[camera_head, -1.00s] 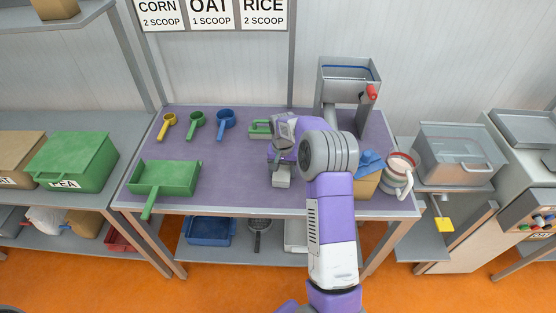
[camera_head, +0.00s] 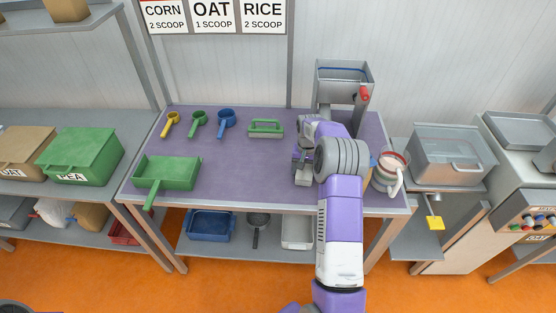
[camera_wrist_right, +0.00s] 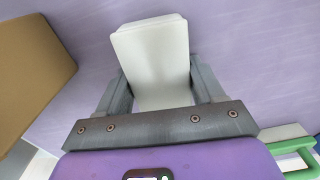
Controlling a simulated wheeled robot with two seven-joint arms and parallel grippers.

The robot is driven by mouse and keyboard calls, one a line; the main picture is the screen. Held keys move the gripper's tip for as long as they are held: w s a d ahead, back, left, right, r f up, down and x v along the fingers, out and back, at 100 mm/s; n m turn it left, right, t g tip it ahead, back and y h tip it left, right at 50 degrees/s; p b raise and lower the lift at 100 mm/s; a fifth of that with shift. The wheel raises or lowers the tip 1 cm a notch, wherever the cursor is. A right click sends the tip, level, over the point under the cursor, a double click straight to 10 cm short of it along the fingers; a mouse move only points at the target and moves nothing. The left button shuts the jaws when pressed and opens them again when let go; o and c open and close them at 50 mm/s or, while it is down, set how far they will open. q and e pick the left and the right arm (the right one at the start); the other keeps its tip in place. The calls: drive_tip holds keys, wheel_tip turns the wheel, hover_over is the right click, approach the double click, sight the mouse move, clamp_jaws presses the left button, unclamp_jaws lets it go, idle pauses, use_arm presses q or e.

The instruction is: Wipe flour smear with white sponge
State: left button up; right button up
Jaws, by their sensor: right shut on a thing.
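The white sponge (camera_wrist_right: 155,50) is held between the two grey fingers of my right gripper (camera_wrist_right: 161,88) in the right wrist view. In the head view the sponge (camera_head: 303,180) shows small, low over the right-centre part of the purple tabletop (camera_head: 240,180), under my right gripper (camera_head: 303,167). I cannot tell if it touches the surface. I cannot make out a clear flour smear; the purple surface in the wrist view has only faint pale streaks. My arm hides part of the right side of the table. My left gripper is not in view.
A green-handled scrubber (camera_head: 266,128) lies behind and left of the sponge. Yellow, green and blue scoops (camera_head: 226,121) line the back left. A green dustpan-like tray (camera_head: 168,171) sits front left. A white-and-red jug (camera_head: 390,174) and a metal hopper (camera_head: 343,80) stand right.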

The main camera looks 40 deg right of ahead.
drive_tip(key=shift+s+d, duration=0.3)
drive_tip(key=shift+d, duration=0.1)
wheel_tip(320, 180, up, 3)
drive_tip(key=shift+f+p, duration=0.1)
drive_tip(key=shift+p, duration=0.7)
drive_tip(key=shift+a+r+p, duration=0.1)
drive_tip(key=shift+r+p, duration=0.45)
drive_tip(key=shift+r, duration=0.15)
drive_tip(key=shift+r+p, duration=1.45)
drive_tip(key=shift+r, duration=0.55)
